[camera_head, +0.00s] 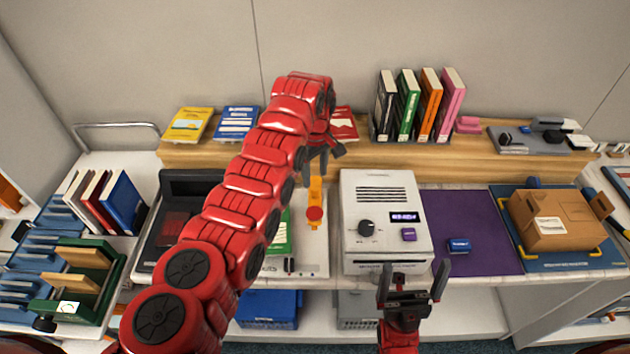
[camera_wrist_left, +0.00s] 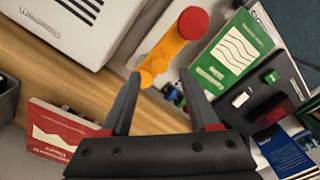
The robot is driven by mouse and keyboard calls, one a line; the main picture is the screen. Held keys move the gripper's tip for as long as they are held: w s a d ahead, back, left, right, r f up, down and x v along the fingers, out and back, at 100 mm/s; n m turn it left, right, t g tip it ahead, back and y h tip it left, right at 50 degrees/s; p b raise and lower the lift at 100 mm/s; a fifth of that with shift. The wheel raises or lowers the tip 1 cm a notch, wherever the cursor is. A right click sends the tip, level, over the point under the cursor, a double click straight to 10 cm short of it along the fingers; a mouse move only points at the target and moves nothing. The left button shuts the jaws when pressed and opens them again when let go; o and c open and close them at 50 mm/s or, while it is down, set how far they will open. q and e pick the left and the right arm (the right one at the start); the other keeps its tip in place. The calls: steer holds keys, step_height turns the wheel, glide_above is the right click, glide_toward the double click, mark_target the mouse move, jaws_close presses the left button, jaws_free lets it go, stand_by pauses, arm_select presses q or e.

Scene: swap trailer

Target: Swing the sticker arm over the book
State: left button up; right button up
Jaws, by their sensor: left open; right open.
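The sticker arm (camera_head: 315,192) is orange with a round red end, and sits on a pale base between the green book and the white machine. The left wrist view shows the sticker arm (camera_wrist_left: 168,50) with its red end pointing away from my gripper. The green book (camera_head: 280,234) lies beside the arm, partly hidden by my left arm; it also shows in the left wrist view (camera_wrist_left: 234,58). My left gripper (camera_wrist_left: 159,82) is open, its fingertips near the orange arm's nearer end; contact is unclear. My right gripper (camera_head: 412,278) is open and empty before the white machine.
The white machine (camera_head: 385,215) stands right of the sticker arm. A wooden shelf (camera_head: 300,156) behind holds flat books, including a red book (camera_wrist_left: 62,135), and upright books. A purple mat (camera_head: 470,225) and cardboard box (camera_head: 553,218) are further right.

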mark_target(315, 187)
arm_select(q)
steer(key=shift+w+f, duration=0.1)
steer(key=shift+f, duration=2.5)
jaws_close()
